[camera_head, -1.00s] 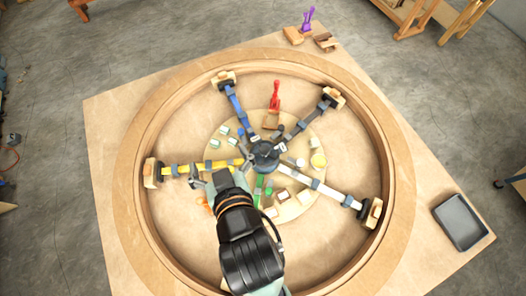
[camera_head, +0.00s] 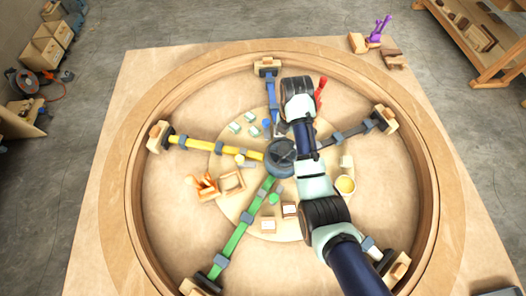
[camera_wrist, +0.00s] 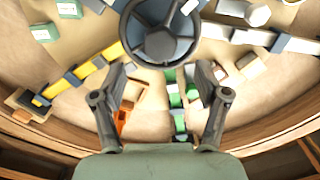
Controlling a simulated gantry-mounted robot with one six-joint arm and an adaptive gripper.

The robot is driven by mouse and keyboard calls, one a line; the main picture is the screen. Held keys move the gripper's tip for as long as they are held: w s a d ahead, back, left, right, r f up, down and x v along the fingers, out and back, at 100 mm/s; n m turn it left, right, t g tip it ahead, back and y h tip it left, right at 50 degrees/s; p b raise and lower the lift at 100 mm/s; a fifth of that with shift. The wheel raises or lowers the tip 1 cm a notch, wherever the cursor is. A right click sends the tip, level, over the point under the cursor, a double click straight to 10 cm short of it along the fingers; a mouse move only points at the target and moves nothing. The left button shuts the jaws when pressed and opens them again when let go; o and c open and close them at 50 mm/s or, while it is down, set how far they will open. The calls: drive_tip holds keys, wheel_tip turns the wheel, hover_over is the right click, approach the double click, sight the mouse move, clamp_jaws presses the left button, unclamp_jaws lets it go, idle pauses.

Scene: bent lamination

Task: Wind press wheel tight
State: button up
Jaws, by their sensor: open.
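A dark round wheel with spokes (camera_head: 282,157) sits at the central hub where the coloured bars meet. It also shows at the top of the wrist view (camera_wrist: 160,35), partly cut off by the frame. My gripper (camera_wrist: 162,70) is open and empty, its fingers apart on the near side of the wheel in that view. No touch between fingers and wheel is visible. In the head view my arm crosses the right part of the ring, with its end above the hub near the blue bar (camera_head: 270,90); the fingers are mostly hidden there.
Yellow (camera_head: 215,147) and green (camera_head: 240,235) bars run from the hub to blocks at the wooden ring (camera_head: 133,180). Small blocks, orange clamps (camera_head: 204,186) and a yellow-topped cup (camera_head: 345,185) stand around the hub. A red clamp (camera_head: 320,92) stands behind my arm.

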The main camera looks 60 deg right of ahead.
sight(285, 148)
drive_tip(key=shift+a+f, duration=0.1)
drive_tip(key=shift+f, duration=0.1)
wheel_tip(285, 148, down, 8)
drive_tip(key=shift+r+b, duration=0.25)
drive_tip(key=shift+b, duration=0.25)
drive_tip(key=c, duration=1.2)
drive_tip(key=shift+o, duration=0.2)
drive_tip(key=shift+r, duration=0.1)
drive_tip(key=shift+p, duration=0.3)
